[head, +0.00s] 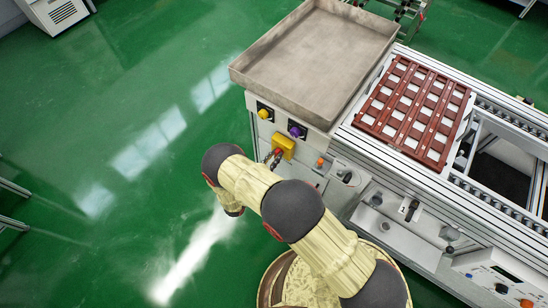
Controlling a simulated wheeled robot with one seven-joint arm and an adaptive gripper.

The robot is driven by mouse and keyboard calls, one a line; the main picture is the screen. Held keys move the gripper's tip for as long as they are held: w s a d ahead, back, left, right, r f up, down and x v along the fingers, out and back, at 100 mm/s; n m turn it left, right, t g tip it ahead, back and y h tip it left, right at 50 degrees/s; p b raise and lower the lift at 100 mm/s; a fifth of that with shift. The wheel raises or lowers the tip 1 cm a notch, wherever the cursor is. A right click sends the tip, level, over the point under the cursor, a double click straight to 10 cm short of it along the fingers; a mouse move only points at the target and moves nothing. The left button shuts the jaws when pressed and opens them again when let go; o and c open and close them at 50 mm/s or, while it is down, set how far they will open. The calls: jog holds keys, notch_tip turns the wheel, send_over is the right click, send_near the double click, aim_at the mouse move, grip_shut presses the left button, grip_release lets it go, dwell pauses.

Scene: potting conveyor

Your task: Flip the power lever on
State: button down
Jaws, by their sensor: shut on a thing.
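A yellow switch box (288,142) is on the front panel of the conveyor station, below the metal tray. A small red part, apparently the power lever (279,152), shows at the lower left of the box. My gripper (276,156) is at this red part, shut on it. The gripper is small and dark here, and my arm hides some of it from below. The lever's exact angle is too small to tell.
A yellow button (263,113) and a purple knob (296,130) sit above the switch box, and an orange button (320,162) to its right. A large empty metal tray (312,55) overhangs the panel. A brown slotted rack (418,108) lies on the conveyor. The green floor (110,130) at left is clear.

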jog(key=m, duration=0.3)
jog(key=m+b, duration=0.1)
jog(key=m, duration=0.2)
jog(key=shift+s+d+f, duration=0.1)
jog(key=shift+d, duration=0.05)
dwell(0.4)
jog(key=c, duration=1.8)
grip_release()
jog(key=shift+c, duration=0.2)
jog(key=shift+o, duration=0.2)
jog(key=shift+s, duration=0.1)
jog(key=v, duration=1.2)
